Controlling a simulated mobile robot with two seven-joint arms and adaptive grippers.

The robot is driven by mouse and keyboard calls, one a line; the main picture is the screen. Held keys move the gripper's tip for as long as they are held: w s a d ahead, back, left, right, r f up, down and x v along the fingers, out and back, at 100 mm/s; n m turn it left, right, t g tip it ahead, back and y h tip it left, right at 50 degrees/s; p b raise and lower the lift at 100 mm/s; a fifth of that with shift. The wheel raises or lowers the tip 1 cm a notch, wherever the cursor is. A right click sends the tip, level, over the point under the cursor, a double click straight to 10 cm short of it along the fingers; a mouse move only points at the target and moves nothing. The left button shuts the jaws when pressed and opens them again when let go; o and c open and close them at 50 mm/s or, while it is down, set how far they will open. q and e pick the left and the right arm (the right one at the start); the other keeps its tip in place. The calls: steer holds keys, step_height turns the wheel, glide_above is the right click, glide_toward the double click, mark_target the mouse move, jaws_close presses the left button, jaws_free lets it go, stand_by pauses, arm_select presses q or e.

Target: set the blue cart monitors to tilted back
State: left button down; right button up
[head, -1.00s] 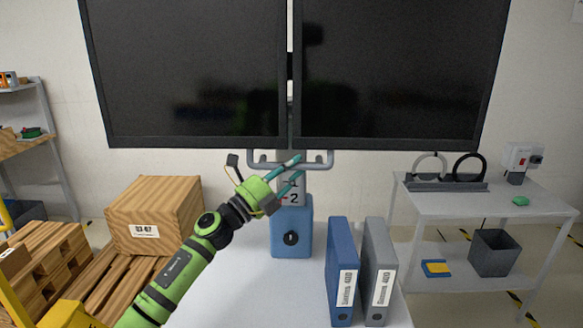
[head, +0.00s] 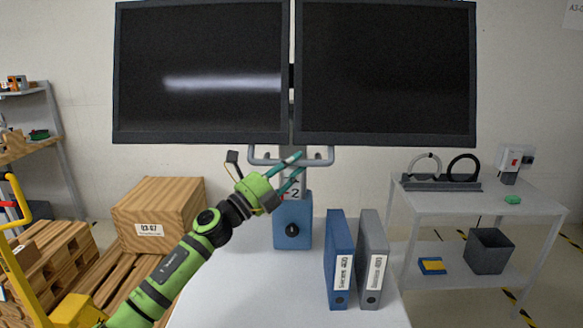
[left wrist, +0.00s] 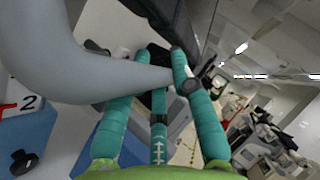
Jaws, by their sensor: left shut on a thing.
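Two black monitors, the left one (head: 200,75) and the right one (head: 385,75), hang side by side in the head view. Their faces look nearly upright or slightly leaned back, with a light streak on the left one. A grey handle bar (head: 262,162) runs below them. My left gripper (head: 299,163) is shut on this bar near its middle; the left wrist view shows the grey bar (left wrist: 75,65) between the teal fingers (left wrist: 160,78). Below are a plate marked 1 and 2 with a red mark and a blue block (head: 283,243) with a black knob (head: 292,230). My right gripper is out of view.
A blue binder (head: 338,245) and a grey binder (head: 372,245) stand on the white cart top (head: 240,290). A wooden crate (head: 155,205) on pallets is at the left. A grey shelf table (head: 500,198) stands at the right.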

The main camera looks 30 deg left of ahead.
arm_select(q)
steer(key=shift+d+f, duration=0.1)
steer(key=c, duration=1.3)
jaws_free()
steer(key=shift+w, duration=0.2)
steer(key=shift+d, duration=0.1)
steer(key=v, duration=1.2)
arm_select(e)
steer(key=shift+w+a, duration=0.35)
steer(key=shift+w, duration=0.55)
